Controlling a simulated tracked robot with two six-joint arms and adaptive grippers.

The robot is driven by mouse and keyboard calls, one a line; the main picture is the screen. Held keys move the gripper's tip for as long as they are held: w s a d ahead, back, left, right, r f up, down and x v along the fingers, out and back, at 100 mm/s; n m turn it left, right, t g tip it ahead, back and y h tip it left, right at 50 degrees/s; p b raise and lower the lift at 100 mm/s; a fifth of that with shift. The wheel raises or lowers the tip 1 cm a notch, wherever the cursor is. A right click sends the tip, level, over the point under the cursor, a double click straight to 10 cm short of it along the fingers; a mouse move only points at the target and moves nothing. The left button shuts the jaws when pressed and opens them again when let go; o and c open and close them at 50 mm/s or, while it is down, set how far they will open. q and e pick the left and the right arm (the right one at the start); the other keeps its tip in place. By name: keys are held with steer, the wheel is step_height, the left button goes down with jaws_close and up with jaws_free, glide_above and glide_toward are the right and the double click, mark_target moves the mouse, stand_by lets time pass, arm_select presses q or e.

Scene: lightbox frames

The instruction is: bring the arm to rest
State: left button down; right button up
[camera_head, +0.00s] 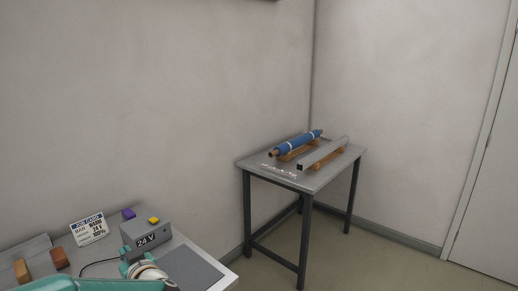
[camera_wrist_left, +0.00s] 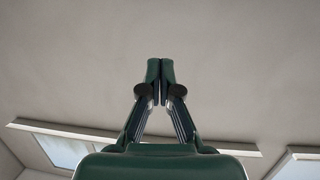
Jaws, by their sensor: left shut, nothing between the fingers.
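My left arm (camera_head: 95,285) shows in teal and white along the bottom left of the head view, in front of the near bench. In the left wrist view my left gripper (camera_wrist_left: 160,68) is dark green, with its two fingertips together and nothing between them. It is apart from any object there, with a plain pale surface and light panels behind it. My right gripper is in neither view.
The near bench (camera_head: 220,272) holds a grey 24 V box (camera_head: 146,239), a job card (camera_head: 89,229), a purple block (camera_head: 128,214) and brown blocks. A far metal table (camera_head: 316,181) carries a blue roller (camera_head: 301,143) and a grey bar (camera_head: 325,153) on wooden supports. Open floor lies right.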

arm_select(q)
steer(key=s+d+f+m+g+h, duration=0.1)
steer(key=s+d+f+m+h, duration=0.15)
steer(key=f, duration=0.55)
steer(key=s+d+f+m+h, duration=0.1)
steer(key=d+f+h, duration=0.25)
steer(key=f, duration=0.45)
steer(key=s+d+f+m+g+h, duration=0.1)
steer(key=s+d+f+m+h, duration=0.2)
steer(key=f, duration=0.5)
steer(key=s+d+f+g+h, duration=0.25)
steer(key=s+d+f, duration=0.2)
steer(key=s, duration=0.35)
steer(key=s+d+f+g+h, duration=0.1)
steer(key=s+d+f+g, duration=0.3)
steer(key=s, duration=0.5)
steer(key=s+d+f+g+h, duration=0.25)
steer(key=s+f, duration=0.25)
steer(key=s, duration=0.3)
step_height(320, 180, down, 8)
steer(key=b, duration=0.8)
steer(key=shift+w+f, duration=0.25)
steer(key=shift+w, duration=0.05)
steer(key=shift+d, duration=0.1)
steer(key=shift+r, duration=0.1)
